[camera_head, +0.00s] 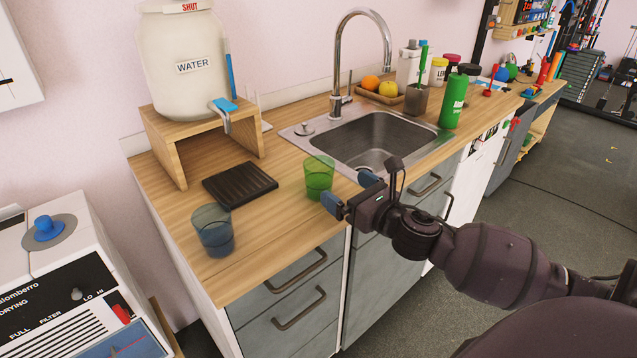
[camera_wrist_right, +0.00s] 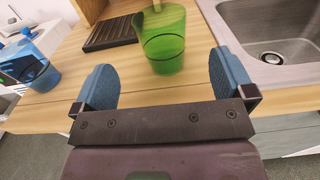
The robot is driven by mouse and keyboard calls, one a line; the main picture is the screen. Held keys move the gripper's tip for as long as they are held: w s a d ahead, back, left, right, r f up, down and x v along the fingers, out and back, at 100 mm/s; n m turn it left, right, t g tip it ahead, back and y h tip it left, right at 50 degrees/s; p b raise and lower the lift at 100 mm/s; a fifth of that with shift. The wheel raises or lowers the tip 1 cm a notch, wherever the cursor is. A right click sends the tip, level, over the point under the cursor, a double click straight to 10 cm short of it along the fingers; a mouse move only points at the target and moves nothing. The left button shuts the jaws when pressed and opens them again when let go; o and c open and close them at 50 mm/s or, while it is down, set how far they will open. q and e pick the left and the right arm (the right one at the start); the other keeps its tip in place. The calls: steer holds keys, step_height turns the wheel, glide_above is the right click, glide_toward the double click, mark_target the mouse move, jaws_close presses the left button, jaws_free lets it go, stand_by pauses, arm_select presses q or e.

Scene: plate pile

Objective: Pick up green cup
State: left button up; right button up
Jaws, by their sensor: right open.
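The green cup (camera_head: 319,177) is translucent and stands upright on the wooden counter, just left of the sink. My right gripper (camera_head: 350,188) is open, with its blue fingers to the right of the cup in the head view. In the right wrist view the cup (camera_wrist_right: 163,40) stands ahead of the gap between the blue fingers of my right gripper (camera_wrist_right: 165,85). Nothing is between the fingers, and the cup appears just beyond them. My left gripper is in neither view.
A blue cup (camera_head: 212,230) stands near the counter's front left. A dark ribbed mat (camera_head: 240,185) lies behind the cups. The steel sink (camera_head: 375,140) is right of the green cup, with a green bottle (camera_head: 453,100) beyond. A water jar (camera_head: 187,62) stands on a wooden stand (camera_head: 167,152).

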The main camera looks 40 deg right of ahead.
glide_toward(311, 166)
steer(key=shift+w+a+r, duration=0.15)
steer(key=shift+w, duration=0.95)
steer(key=w, duration=0.1)
steer(key=w+b, duration=0.1)
steer(key=w, duration=0.1)
steer(key=shift+w+a+f, duration=0.1)
steer(key=shift+w+f, duration=0.2)
steer(key=shift+w, duration=0.65)
steer(key=shift+r, duration=0.1)
steer(key=c, duration=0.9)
steer(key=shift+c, duration=0.2)
